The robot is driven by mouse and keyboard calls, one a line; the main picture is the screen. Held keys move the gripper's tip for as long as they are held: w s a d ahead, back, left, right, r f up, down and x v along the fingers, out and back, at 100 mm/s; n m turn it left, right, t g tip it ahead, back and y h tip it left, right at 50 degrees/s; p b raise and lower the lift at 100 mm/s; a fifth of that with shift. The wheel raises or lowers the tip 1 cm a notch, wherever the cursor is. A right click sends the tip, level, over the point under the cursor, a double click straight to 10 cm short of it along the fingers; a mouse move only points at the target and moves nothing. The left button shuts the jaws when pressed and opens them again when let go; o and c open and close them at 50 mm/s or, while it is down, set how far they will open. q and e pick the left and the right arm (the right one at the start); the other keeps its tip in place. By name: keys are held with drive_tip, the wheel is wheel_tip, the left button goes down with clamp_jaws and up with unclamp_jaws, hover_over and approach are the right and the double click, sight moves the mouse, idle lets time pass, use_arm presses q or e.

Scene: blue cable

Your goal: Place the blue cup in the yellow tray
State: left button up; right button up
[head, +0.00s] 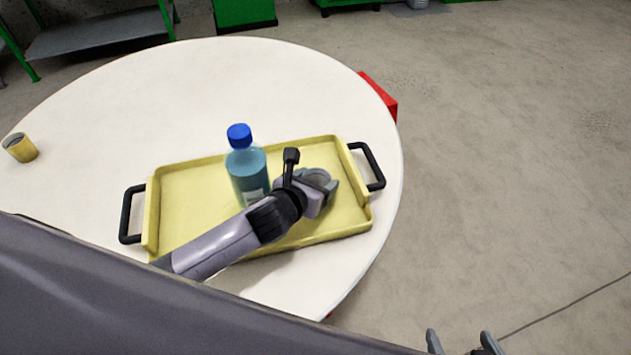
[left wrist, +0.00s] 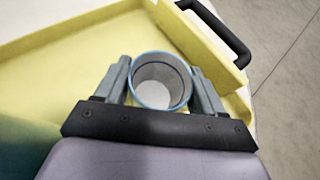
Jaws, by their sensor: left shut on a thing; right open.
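The yellow tray (head: 190,205) with black handles lies on a round white table. My left gripper (head: 322,188) is over the tray's right part. In the left wrist view the left gripper (left wrist: 162,88) has its fingers on both sides of a cup (left wrist: 160,83) with a blue rim, upright and seemingly empty. In the head view the cup (head: 317,176) is mostly hidden by the gripper. I cannot tell whether its base touches the tray floor. My right gripper (head: 460,343) is open and empty at the bottom edge, off the table.
A bottle (head: 247,172) with blue liquid and a blue cap stands in the tray, left of my left gripper. The back of the table (head: 220,90) is clear. A red object (head: 381,93) shows behind the table's right edge.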

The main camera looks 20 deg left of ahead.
use_arm(q)
drive_tip(key=o, duration=0.9)
drive_tip(key=shift+o, duration=0.2)
drive_tip(key=shift+s, duration=0.1)
drive_tip(key=p+v, duration=0.1)
drive_tip(key=v, duration=1.1)
drive_tip(key=shift+d, duration=0.1)
